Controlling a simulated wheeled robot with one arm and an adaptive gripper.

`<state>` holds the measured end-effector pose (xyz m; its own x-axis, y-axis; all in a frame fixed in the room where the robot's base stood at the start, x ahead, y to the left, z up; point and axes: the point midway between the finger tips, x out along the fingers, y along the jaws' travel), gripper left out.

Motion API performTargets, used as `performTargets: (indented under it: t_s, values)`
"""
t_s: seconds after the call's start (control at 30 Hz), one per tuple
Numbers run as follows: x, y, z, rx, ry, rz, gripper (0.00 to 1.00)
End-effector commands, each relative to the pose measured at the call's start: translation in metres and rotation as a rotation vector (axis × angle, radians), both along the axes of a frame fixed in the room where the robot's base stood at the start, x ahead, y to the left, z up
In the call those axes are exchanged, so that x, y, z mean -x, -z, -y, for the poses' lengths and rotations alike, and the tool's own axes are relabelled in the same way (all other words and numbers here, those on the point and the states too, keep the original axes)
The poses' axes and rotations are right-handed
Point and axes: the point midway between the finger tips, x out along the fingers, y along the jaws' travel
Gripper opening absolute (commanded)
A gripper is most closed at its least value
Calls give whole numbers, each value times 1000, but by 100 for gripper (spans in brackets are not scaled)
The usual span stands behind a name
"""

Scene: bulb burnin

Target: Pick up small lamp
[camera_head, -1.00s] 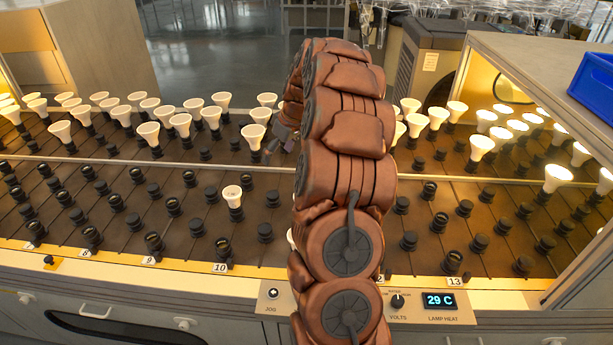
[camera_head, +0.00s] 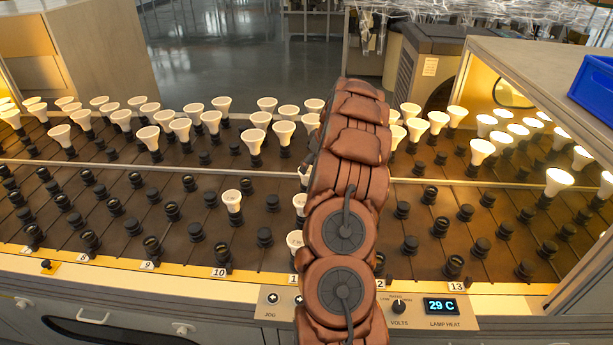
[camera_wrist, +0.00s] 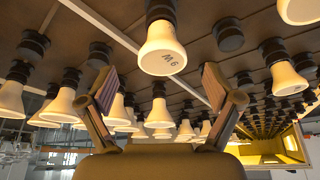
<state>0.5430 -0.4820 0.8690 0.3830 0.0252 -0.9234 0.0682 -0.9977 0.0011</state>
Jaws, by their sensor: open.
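Many white reflector lamps stand in black sockets on the brown slatted bed. In the head view one smaller-looking lamp (camera_head: 232,200) stands in the near rows. Another small lamp (camera_head: 295,240) shows just left of my arm, with one more (camera_head: 300,203) behind it, both partly covered. I cannot tell which is the lamp named. In the wrist view, which looks upside down, my gripper (camera_wrist: 160,82) is open and empty. In the head view my arm hides most of the gripper.
Empty black sockets (camera_head: 194,231) fill much of the near rows. A metal rail (camera_head: 420,181) crosses the bed. Lit lamps (camera_head: 557,180) stand under the hood at right, with a blue bin (camera_head: 596,85) on top. The front panel has a 29 C display (camera_head: 440,306).

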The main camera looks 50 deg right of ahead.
Motion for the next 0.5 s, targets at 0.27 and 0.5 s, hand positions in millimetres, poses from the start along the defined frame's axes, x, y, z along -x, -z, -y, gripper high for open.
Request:
performTargets:
  t_s: [0.27,0.5]
  values:
    - [-18,25,-5,-5,-1,-5,90]
    - [-25,40,-4,0,1,-1,90]
